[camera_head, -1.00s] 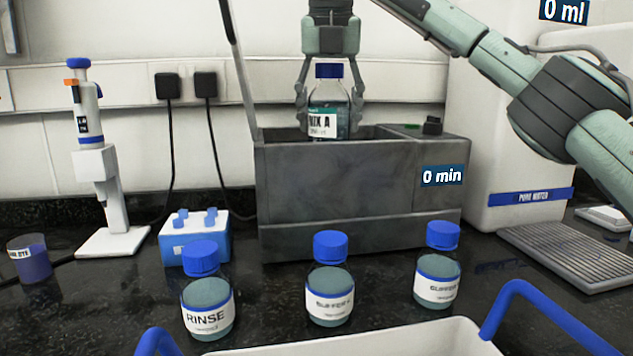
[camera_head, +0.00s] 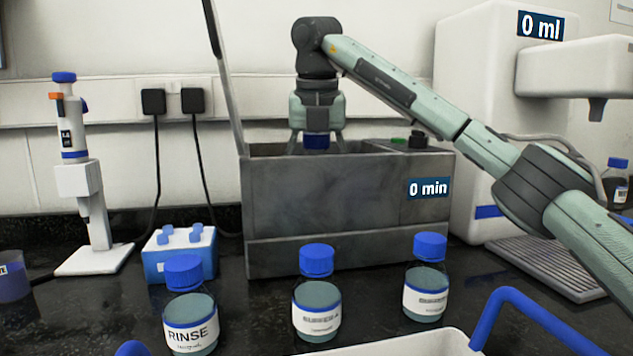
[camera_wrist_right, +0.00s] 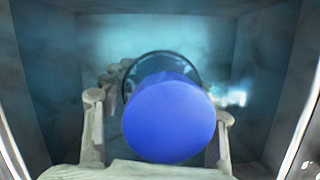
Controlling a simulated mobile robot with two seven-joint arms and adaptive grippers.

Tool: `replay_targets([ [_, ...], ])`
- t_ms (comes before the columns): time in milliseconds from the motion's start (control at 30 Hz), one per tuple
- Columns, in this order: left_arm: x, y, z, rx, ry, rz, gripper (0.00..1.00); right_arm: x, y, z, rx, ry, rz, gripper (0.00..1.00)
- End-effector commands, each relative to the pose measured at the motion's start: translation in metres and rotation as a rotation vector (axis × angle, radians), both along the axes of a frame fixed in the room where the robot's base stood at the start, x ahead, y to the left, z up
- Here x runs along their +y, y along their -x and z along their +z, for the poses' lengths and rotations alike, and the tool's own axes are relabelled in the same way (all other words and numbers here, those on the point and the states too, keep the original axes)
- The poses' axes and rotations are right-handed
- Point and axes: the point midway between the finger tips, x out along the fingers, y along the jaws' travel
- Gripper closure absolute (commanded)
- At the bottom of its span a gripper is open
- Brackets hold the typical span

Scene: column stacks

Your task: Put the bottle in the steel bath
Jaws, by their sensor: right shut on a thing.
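The steel bath (camera_head: 345,205) is a grey open-topped box at mid-bench, with its lid raised at the left. My right gripper (camera_head: 317,120) points straight down into the bath opening, with its fingertips hidden behind the front wall. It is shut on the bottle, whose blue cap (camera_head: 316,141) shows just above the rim. The bottle's body is hidden by the wall. In the right wrist view the blue cap (camera_wrist_right: 168,118) sits between the fingers, inside the bath's walls (camera_wrist_right: 45,70). I cannot tell whether the bottle touches the floor. My left gripper is out of view.
Three blue-capped bottles, RINSE (camera_head: 190,320) and two others (camera_head: 317,305) (camera_head: 427,290), stand in front of the bath. A white tray with blue handles (camera_head: 545,320) is at the front. A blue rack (camera_head: 180,255) and pipette stand (camera_head: 95,225) are left; a water unit (camera_head: 475,110) is right.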

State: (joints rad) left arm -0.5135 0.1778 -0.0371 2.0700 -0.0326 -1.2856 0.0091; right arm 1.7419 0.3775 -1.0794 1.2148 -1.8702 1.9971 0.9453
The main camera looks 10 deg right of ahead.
Motion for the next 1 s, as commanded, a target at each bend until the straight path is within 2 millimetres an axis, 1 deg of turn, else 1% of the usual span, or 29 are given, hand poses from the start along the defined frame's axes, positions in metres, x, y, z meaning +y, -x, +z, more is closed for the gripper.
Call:
replay_targets([
  [33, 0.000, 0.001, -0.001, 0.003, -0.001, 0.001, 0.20, 0.000, 0.000, -0.002, -0.001, 0.000, 0.000, 0.88],
  [67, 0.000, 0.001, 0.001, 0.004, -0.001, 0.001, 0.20, 0.000, 0.000, -0.002, 0.001, 0.001, 0.000, 0.38],
  [200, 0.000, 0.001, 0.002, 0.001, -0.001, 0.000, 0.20, 0.000, 0.000, -0.002, 0.001, 0.001, 0.000, 0.21],
  [467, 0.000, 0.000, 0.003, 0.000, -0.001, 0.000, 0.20, 0.000, 0.000, -0.001, 0.001, 0.000, 0.000, 0.21],
  [600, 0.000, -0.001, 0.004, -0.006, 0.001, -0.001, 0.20, 0.000, 0.001, 0.006, -0.001, 0.000, 0.000, 0.21],
  [667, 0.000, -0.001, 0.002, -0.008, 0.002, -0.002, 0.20, 0.000, 0.002, 0.015, -0.004, 0.001, -0.001, 0.21],
  [767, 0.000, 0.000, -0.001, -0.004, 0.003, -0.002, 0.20, 0.001, 0.007, 0.034, -0.005, 0.001, -0.001, 0.21],
  [867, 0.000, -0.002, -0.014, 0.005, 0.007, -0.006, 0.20, 0.003, 0.013, 0.056, -0.005, 0.002, -0.001, 0.21],
  [1000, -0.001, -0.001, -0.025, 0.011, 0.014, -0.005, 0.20, 0.004, 0.021, 0.084, -0.003, 0.001, -0.001, 0.21],
])
